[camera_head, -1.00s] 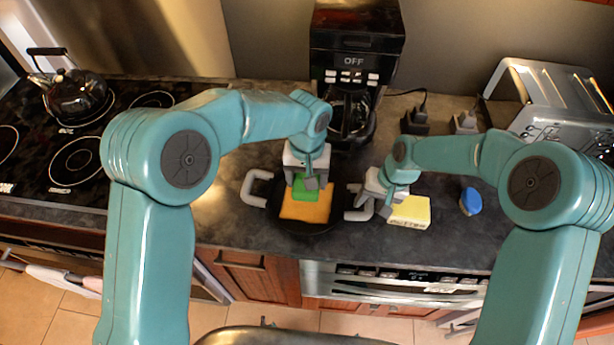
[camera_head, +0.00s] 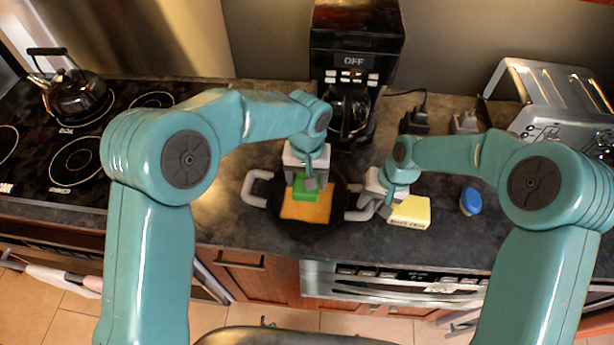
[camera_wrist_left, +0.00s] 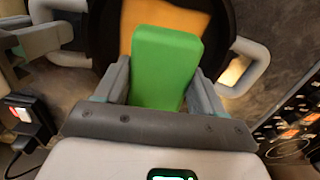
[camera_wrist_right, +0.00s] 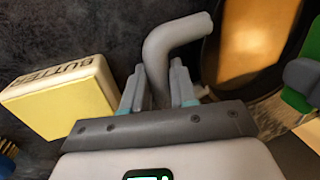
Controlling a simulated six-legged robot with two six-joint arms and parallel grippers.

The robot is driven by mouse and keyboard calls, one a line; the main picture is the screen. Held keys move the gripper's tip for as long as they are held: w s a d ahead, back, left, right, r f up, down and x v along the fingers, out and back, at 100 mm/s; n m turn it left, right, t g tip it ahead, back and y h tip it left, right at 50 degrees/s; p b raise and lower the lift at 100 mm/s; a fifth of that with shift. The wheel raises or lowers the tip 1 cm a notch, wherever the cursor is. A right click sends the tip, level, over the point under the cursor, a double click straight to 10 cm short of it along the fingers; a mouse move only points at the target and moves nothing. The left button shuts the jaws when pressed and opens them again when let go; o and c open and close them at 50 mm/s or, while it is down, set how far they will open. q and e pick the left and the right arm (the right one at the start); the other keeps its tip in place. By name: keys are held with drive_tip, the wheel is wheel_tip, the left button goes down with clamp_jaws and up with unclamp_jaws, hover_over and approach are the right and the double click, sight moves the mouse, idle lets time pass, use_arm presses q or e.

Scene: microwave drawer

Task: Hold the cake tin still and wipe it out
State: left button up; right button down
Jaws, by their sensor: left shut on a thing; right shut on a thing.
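The cake tin (camera_head: 341,190) is a round dark pan on the counter, with a pale grey handle on each side. My right gripper (camera_head: 371,204) is shut on its right handle (camera_wrist_right: 178,40). My left gripper (camera_head: 306,184) points down over the tin, shut on a green block (camera_head: 304,194), which also shows between the fingers in the left wrist view (camera_wrist_left: 165,65). An orange patch (camera_head: 305,212) lies under the green block inside the tin. I cannot tell whether the block touches it. The left handle (camera_head: 254,188) is free.
A yellow butter box (camera_head: 411,210) lies right of my right gripper, and a blue-topped item (camera_head: 471,201) stands farther right. A coffee maker (camera_head: 352,75) stands behind the tin. A kettle (camera_head: 75,95) sits on the stovetop at left, and a metal toaster (camera_head: 552,95) stands at back right.

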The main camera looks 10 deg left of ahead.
use_arm(q)
drive_tip(key=shift+d, duration=0.1)
idle(0.4)
drive_tip(key=shift+w+d, duration=0.35)
drive_tip(key=shift+d, duration=0.25)
drive_tip(key=shift+w+d, duration=0.3)
drive_tip(key=shift+d, duration=0.25)
drive_tip(key=shift+f, duration=2.9)
drive_tip(key=shift+f, duration=0.65)
drive_tip(key=shift+a, duration=0.1)
drive_tip(key=shift+a+f, duration=0.15)
drive_tip(key=shift+a, duration=2.05)
drive_tip(key=shift+s+d+r, duration=0.1)
drive_tip(key=shift+d, duration=1.1)
drive_tip(key=shift+d+r, duration=0.1)
drive_tip(key=shift+d, duration=1.05)
drive_tip(key=shift+a+f, duration=0.1)
drive_tip(key=shift+a, duration=1.2)
